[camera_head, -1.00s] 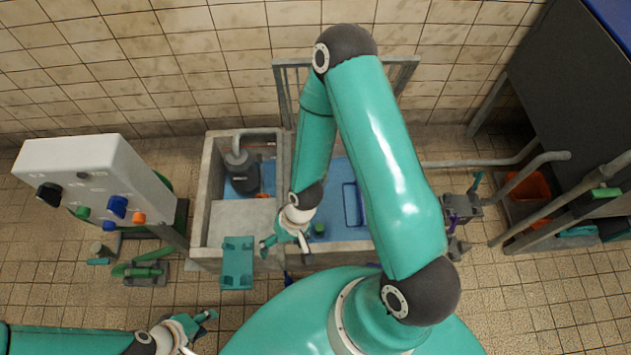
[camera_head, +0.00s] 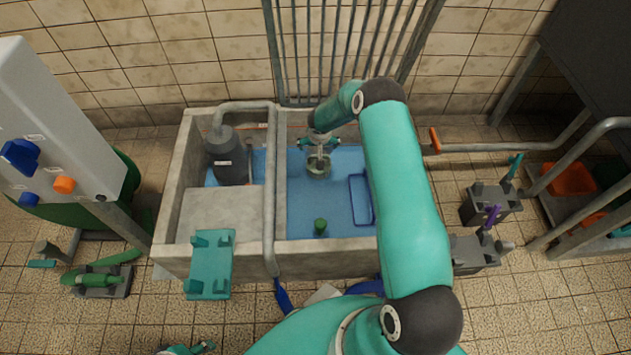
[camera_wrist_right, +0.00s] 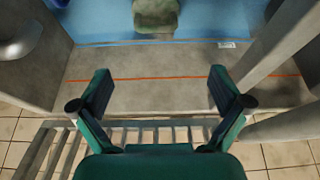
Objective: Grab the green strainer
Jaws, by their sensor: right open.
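A round, dull green piece that looks like the strainer (camera_head: 318,167) is in the blue-floored right basin, near its back wall. Its top part shows at the upper edge of the right wrist view (camera_wrist_right: 155,14). My right gripper (camera_head: 318,146) is over the back of this basin, close to the piece. In the right wrist view my right gripper (camera_wrist_right: 159,80) is open and empty, with the green piece beyond its fingertips. A small dark green cylinder (camera_head: 320,227) stands nearer the basin's front. My left gripper (camera_head: 190,349) is only partly in view at the bottom edge.
The concrete basin (camera_head: 325,262) has a left compartment with a grey pump (camera_head: 227,158). A blue frame (camera_head: 361,200) lies at the right basin's right side. A metal grating (camera_head: 340,50) stands behind. A teal bracket (camera_head: 210,265) hangs at the front left.

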